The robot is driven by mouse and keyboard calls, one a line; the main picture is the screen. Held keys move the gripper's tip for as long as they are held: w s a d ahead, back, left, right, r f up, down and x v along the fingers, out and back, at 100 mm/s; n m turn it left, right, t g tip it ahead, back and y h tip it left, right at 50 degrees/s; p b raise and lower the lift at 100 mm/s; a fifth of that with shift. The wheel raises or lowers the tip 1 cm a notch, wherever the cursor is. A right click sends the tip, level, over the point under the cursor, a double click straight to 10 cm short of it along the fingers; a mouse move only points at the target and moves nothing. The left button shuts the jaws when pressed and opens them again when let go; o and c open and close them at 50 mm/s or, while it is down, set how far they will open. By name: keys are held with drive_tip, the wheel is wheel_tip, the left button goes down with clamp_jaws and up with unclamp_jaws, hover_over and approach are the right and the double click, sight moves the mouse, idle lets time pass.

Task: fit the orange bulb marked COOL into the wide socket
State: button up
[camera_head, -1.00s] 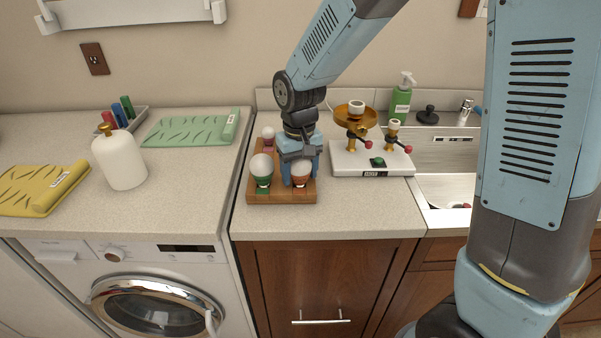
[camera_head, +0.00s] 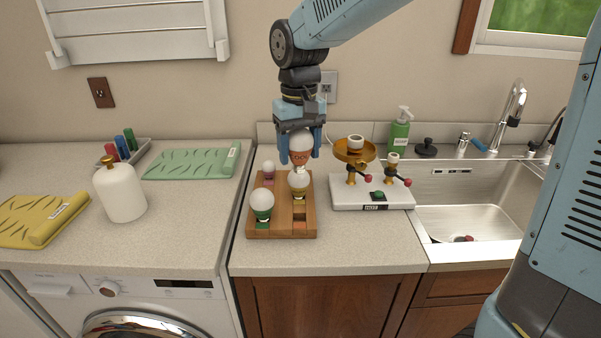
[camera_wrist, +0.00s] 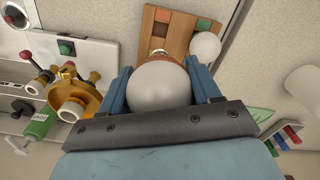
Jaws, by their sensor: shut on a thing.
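My gripper (camera_head: 300,147) is shut on the orange bulb (camera_head: 301,157), holding it upright above the wooden tray (camera_head: 281,229). Part of its lettering shows, reading like "OO". In the wrist view the bulb's white globe (camera_wrist: 160,86) sits between the blue fingers and hides most of its base. The lamp stand (camera_head: 345,201) is to the right of the gripper, a white base with two brass holders. The wider socket (camera_head: 355,143) sits in a brass dish on the left; a narrower socket (camera_head: 393,158) stands to its right. Both look empty.
The tray holds a green bulb (camera_head: 262,204), a yellow-based bulb (camera_head: 299,183) and a small pink bulb (camera_head: 268,170); its front-right place is empty. A green soap bottle (camera_head: 400,130) stands behind the stand. The sink (camera_head: 470,200) is to the right. Counter in front is clear.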

wheel_tip(320, 180, up, 2)
drive_tip(key=shift+r, duration=0.1)
drive_tip(key=s+r+n, duration=0.2)
drive_tip(key=s+r, duration=0.2)
drive_tip(key=r, duration=0.5)
drive_tip(key=shift+r, duration=0.3)
drive_tip(key=shift+s+d, duration=0.1)
drive_tip(key=shift+s, duration=0.1)
